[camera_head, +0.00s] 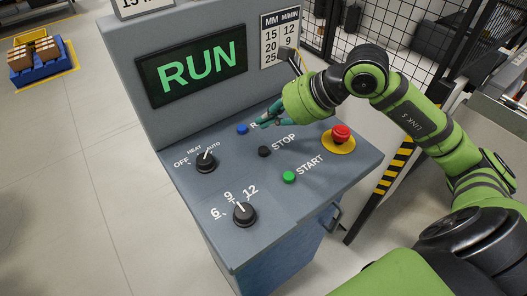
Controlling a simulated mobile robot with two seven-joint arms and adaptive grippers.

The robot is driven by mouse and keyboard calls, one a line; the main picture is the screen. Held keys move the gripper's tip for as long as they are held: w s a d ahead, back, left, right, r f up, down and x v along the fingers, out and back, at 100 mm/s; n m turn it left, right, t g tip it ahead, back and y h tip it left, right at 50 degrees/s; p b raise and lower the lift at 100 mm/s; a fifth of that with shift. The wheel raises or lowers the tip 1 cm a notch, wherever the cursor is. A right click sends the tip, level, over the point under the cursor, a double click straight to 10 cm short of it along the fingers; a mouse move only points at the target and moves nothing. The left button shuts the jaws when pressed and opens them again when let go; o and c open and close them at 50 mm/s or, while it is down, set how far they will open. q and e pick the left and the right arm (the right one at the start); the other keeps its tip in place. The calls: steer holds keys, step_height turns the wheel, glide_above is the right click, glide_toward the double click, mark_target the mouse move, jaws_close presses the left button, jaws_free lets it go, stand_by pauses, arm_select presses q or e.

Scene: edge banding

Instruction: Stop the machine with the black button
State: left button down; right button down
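The black button (264,151) sits on the sloped grey panel beside the word STOP. The machine's display (193,64) reads RUN in green letters. My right gripper (264,122) is above the panel near the blue button, behind and apart from the black button in the picture. Its fingers are small, dark and partly hidden by the green wrist, so I cannot tell whether they are open. My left gripper is not in view.
The panel also holds a blue button (242,129), a green START button (289,177), a red mushroom button (341,133) on a yellow base, and two black knobs, the heat knob (205,162) and the thickness knob (244,213). A mesh fence (405,25) stands behind.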

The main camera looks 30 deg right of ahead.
mark_target(268, 150)
step_height(268, 150, down, 5)
steer(key=b, duration=0.2)
steer(key=shift+r+b, duration=0.2)
steer(key=shift+b, duration=0.2)
steer(key=shift+f+b, duration=0.45)
steer(key=shift+b, duration=0.1)
stand_by(0.5)
steer(key=shift+f+b, duration=0.4)
steer(key=shift+b, duration=0.25)
steer(key=shift+f+b, duration=0.45)
steer(key=shift+b, duration=0.15)
stand_by(0.4)
steer(key=shift+r, duration=0.1)
stand_by(0.3)
steer(key=shift+r+p, duration=0.5)
steer(key=shift+r, duration=0.25)
steer(key=shift+r, duration=0.1)
steer(key=shift+r+p, duration=1.6)
steer(key=shift+r, duration=0.8)
